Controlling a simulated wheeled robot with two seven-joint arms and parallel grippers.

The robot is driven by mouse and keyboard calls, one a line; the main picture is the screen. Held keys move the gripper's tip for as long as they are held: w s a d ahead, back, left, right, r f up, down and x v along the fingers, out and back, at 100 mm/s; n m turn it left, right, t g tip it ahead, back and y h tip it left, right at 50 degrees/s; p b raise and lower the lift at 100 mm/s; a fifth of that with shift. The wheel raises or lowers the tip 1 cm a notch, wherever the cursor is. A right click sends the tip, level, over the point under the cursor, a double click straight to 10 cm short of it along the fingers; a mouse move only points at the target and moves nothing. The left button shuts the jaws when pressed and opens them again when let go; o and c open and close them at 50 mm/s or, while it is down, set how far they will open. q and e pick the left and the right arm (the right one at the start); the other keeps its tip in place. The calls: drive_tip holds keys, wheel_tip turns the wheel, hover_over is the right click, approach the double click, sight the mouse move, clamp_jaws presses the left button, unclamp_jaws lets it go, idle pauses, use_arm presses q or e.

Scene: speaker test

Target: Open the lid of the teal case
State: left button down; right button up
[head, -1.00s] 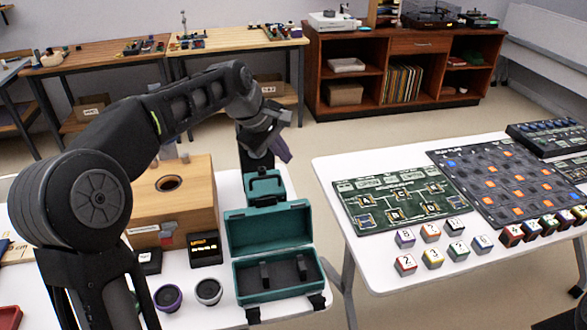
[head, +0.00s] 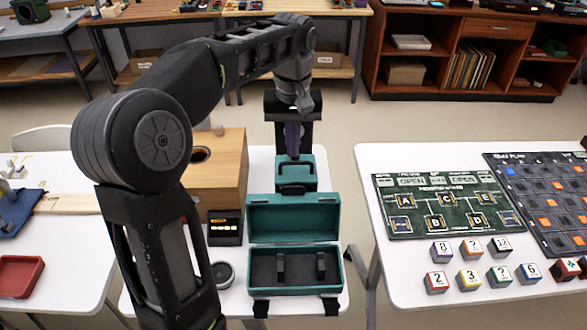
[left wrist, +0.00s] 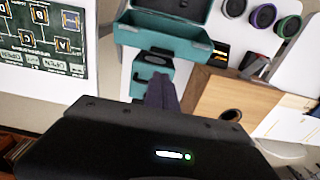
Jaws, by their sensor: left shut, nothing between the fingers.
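The teal case (head: 293,272) stands on the left white table. Its lid (head: 293,222) is raised and stands open at the back, and the dark inside shows. It also shows upside down at the top of the left wrist view (left wrist: 168,38). Just behind the lid is a smaller teal box with a handle (head: 296,178), also seen in the left wrist view (left wrist: 153,75). My left gripper (head: 292,152) is shut and empty, pointing down at the back of this box. I cannot tell whether its fingertips touch it. My right gripper is not in view.
A wooden box with a round hole (head: 222,178) stands left of the case, with a small dark device (head: 225,228) and a round dark cup (head: 222,273) in front. A second white table (head: 400,275) with a green board (head: 447,206) and numbered cubes is to the right, across a gap.

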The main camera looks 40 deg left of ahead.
use_arm(q)
wheel_tip(320, 180, down, 10)
drive_tip(key=shift+w+b, duration=0.15)
drive_tip(key=shift+b, duration=0.4)
